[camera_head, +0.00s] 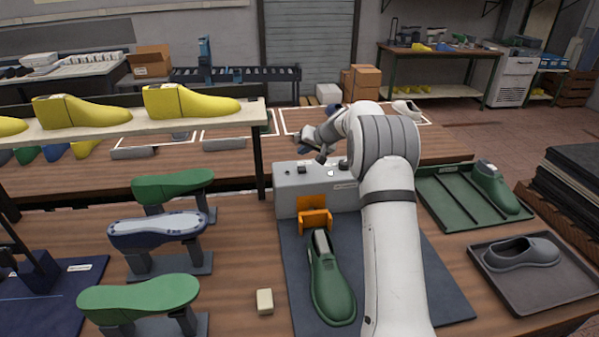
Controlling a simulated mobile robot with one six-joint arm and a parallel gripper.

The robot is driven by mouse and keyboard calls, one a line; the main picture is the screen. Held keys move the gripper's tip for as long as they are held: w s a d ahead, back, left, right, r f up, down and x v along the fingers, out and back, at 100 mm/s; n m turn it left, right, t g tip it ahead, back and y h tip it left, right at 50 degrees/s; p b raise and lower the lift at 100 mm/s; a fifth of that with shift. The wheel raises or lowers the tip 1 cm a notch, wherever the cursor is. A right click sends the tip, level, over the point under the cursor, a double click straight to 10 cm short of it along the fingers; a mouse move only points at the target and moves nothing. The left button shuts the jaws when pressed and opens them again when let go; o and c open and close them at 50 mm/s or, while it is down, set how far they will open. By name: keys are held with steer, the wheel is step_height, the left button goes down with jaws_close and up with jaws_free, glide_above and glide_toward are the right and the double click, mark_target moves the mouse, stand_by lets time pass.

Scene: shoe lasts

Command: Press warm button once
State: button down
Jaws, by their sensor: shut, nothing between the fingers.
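A grey control box (290,190) stands at the back of the dark mat, behind the green shoe. Small dark and light controls show on its top, such as a dark knob (302,170). Which of them is the warm button cannot be told, as the labels are too small to read. My gripper (320,158) is shut and empty, just above the back part of the box top. Contact with a button cannot be made out. My white arm hides the right part of the box.
A green shoe on a last (330,285) lies on the dark mat (440,290) before an orange bracket (315,218). A shelf (215,119) with yellow lasts stands left. A green tray (440,205) and a grey tray (530,290) lie right. A cream block (265,301) lies in front.

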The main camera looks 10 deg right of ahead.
mark_target(304, 170)
step_height(304, 170, down, 4)
steer(key=b, duration=0.3)
stand_by(1.9)
steer(key=shift+f+b, duration=0.3)
steer(key=shift+b, duration=0.45)
steer(key=shift+f+b, duration=0.55)
steer(key=shift+b, duration=0.2)
stand_by(0.4)
stand_by(0.4)
steer(key=shift+r+p, duration=0.35)
steer(key=shift+r, duration=0.6)
